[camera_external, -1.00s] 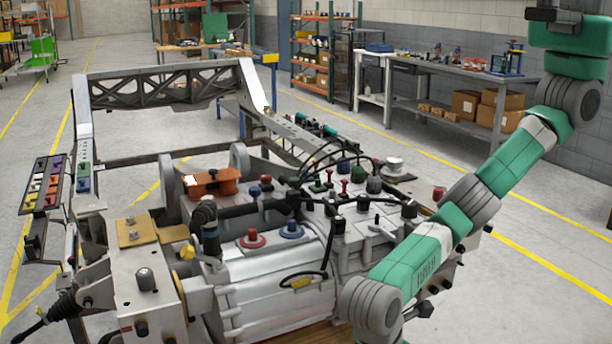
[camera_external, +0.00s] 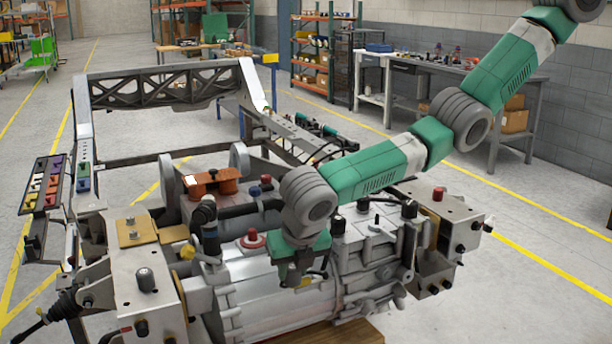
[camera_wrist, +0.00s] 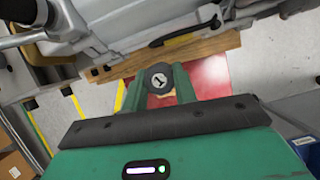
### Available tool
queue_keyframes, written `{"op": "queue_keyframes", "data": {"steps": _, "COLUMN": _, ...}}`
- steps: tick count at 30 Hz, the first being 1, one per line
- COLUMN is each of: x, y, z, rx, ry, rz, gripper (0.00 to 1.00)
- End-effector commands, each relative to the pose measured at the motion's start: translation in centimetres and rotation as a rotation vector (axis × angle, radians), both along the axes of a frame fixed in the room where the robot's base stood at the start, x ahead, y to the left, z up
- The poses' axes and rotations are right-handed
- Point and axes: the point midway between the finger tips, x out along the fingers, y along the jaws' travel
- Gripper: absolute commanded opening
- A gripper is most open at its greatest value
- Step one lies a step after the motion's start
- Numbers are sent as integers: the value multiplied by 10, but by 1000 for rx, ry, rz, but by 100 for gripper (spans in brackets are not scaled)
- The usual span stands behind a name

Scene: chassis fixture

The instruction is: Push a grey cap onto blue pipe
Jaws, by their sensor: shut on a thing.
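My gripper (camera_external: 298,275) hangs in front of the silver chassis housing in the external view. In the wrist view, my gripper's green fingers (camera_wrist: 160,88) are shut on a round dark grey cap (camera_wrist: 159,78) with a light mark on its face. The cap cannot be made out in the external view. I cannot make out a blue pipe in either current view. My arm and wrist cover part of the housing top.
The silver housing (camera_external: 265,305) fills the space around my gripper. A red knob (camera_external: 252,239) and a black upright cylinder (camera_external: 210,240) stand to its left. A wooden board (camera_wrist: 205,50) and a red surface (camera_wrist: 208,76) show in the wrist view.

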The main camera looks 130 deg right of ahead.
Motion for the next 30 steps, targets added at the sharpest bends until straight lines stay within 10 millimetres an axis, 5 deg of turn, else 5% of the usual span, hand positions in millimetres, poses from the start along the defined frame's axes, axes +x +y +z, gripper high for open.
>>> {"op": "queue_keyframes", "data": {"steps": 1, "x": -18, "y": -24, "z": 31, "rx": 4, "ry": -2, "rz": 76, "gripper": 0}}
{"op": "queue_keyframes", "data": {"steps": 3, "x": -39, "y": -56, "z": 46, "rx": 3, "ry": -2, "rz": 205, "gripper": 0}}
{"op": "queue_keyframes", "data": {"steps": 7, "x": -80, "y": -104, "z": 69, "rx": 2, "ry": -1, "rz": 403, "gripper": 0}}
{"op": "queue_keyframes", "data": {"steps": 12, "x": -120, "y": -142, "z": 86, "rx": 0, "ry": 1, "rz": 568, "gripper": 0}}
{"op": "queue_keyframes", "data": {"steps": 18, "x": -136, "y": -155, "z": 88, "rx": 1, "ry": 4, "rz": 638, "gripper": 0}}
{"op": "queue_keyframes", "data": {"steps": 30, "x": -135, "y": -155, "z": 70, "rx": 2, "ry": 4, "rz": 641, "gripper": 0}}
